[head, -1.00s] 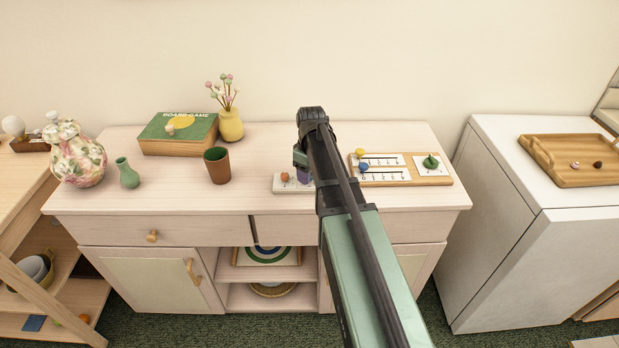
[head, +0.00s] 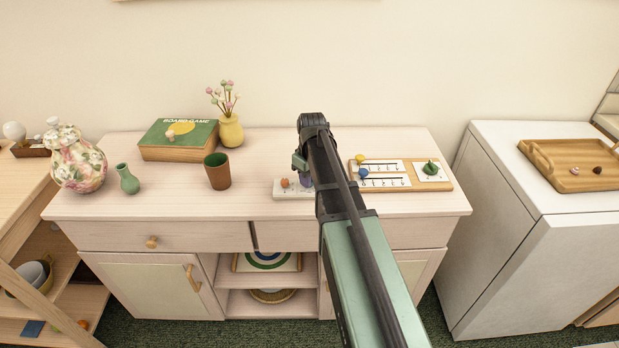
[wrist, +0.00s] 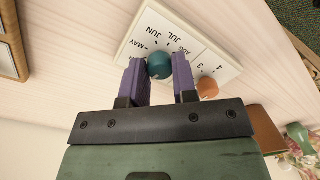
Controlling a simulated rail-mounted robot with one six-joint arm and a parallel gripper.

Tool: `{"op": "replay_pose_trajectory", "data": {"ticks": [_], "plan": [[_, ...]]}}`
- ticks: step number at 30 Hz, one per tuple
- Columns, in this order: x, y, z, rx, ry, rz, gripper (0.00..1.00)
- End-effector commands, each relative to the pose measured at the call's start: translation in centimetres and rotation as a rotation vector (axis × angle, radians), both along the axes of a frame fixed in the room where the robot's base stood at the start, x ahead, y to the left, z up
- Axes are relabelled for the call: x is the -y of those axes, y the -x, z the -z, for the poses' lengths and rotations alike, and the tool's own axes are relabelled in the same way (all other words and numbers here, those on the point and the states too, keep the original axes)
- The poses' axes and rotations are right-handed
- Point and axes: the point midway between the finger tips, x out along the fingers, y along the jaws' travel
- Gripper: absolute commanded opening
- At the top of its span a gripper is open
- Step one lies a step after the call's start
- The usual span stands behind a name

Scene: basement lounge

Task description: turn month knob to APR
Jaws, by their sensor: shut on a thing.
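The month knob (wrist: 160,66) is a teal ball on a white panel (wrist: 205,50), with MAY, JUN, JUL and AUG printed around it. My gripper (wrist: 160,78) has its purple fingers on either side of the knob and is shut on it. I cannot tell which month the knob points at, and APR is not readable. An orange knob (wrist: 208,87) with numbers beside it sits on the same panel. In the head view the panel (head: 283,194) lies on the cabinet top, and my arm hides the month knob and much of my gripper (head: 303,178).
A wooden board (head: 440,184) with yellow, blue and green knobs lies just right of my arm. A brown cup (head: 217,172), a yellow vase (head: 230,131), a board game box (head: 175,150) and a green vase (head: 128,180) stand to the left on the cabinet top (head: 190,204).

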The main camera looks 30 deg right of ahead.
Motion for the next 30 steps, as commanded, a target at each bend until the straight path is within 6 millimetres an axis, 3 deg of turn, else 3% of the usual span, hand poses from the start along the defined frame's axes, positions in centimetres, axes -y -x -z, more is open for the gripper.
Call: {"op": "replay_pose_trajectory", "data": {"ticks": [18,30], "plan": [[-0.02,0.09,0.02,-0.001,-0.001,0.473,0.03],[-0.02,0.09,0.02,-0.001,-0.001,0.584,0.03]]}}
